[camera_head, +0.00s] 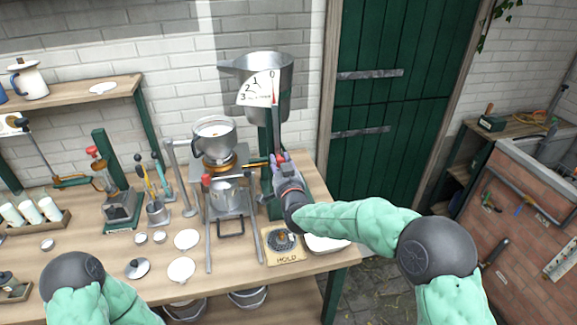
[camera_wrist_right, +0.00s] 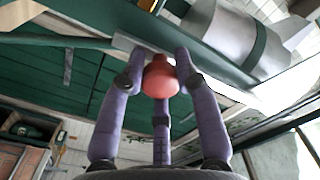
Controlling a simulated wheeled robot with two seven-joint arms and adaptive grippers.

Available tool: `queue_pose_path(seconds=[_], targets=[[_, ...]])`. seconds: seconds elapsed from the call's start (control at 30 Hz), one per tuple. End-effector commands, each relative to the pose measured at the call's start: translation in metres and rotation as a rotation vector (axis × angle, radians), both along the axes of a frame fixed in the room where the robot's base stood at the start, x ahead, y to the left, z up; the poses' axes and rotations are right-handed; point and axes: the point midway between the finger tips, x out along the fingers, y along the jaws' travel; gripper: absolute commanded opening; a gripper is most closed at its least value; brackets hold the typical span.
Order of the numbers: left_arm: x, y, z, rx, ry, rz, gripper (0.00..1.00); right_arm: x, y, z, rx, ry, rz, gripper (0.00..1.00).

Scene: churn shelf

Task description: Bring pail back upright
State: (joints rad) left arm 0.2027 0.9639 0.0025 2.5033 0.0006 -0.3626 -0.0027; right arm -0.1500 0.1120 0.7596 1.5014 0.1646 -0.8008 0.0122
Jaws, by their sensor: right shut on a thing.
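The large metal pail (camera_head: 284,72) hangs on a green post at the back. Its rim looks about level and its spout points left. A white dial (camera_head: 259,90) marked 0 to 3 is on its front, and the needle is close to 0. My right gripper (camera_head: 280,161) is below the dial, at the low end of the lever. In the right wrist view its fingers (camera_wrist_right: 158,68) are shut on a red ball knob (camera_wrist_right: 160,80). The pail's metal body also shows there, at upper right (camera_wrist_right: 222,32). My left gripper is out of view.
Left of the pail, a metal bowl (camera_head: 213,137) with pale contents stands above a smaller pot (camera_head: 224,192). A HOLD plate (camera_head: 283,259) lies near the bench's front right. White discs (camera_head: 181,269) and several tools are at left. A green door (camera_head: 398,105) is behind.

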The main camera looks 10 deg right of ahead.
Motion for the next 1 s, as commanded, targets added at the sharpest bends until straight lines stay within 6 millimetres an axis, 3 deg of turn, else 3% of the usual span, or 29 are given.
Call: queue_pose_path(seconds=[0.03,0.6,0.63,0.7,1.0], targets=[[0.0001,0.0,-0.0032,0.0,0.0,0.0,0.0,-0.0012,0.005,-0.0079,0.013,0.013,0.006,0.0],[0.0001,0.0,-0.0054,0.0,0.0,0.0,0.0,-0.0019,0.0127,-0.0081,0.049,0.019,0.008,0.0],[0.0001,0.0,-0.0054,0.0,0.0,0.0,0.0,-0.0019,0.0128,-0.0081,0.049,0.019,0.009,0.4],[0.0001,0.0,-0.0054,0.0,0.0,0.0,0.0,-0.0018,0.0125,-0.0078,0.049,0.018,0.008,0.57],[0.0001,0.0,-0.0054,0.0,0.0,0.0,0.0,-0.0012,0.0102,-0.0034,0.05,0.009,0.004,0.57]])
